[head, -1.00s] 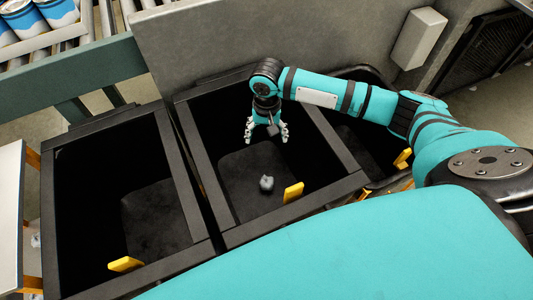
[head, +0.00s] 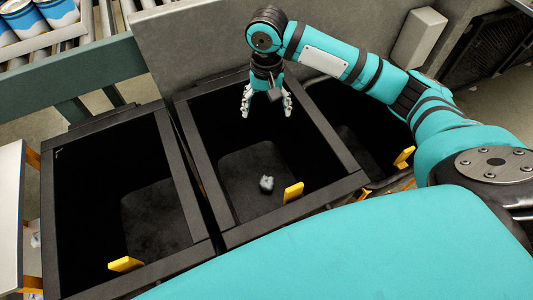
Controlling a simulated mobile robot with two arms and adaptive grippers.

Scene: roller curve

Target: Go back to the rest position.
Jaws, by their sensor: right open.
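My right gripper (head: 266,106) is open and empty over the back part of the middle black bin (head: 340,190). Its fingers point down and are spread apart. A small grey crumpled object (head: 266,183) lies on the floor of that bin, in front of and below the gripper, apart from it. My left gripper is not in view.
A second black bin (head: 48,215) stands at the left and looks empty. A third bin (head: 371,159) is partly hidden behind my right arm. Yellow tabs (head: 293,192) mark the front rims. A grey wall panel (head: 200,45) and a roller conveyor with cans (head: 22,18) are behind.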

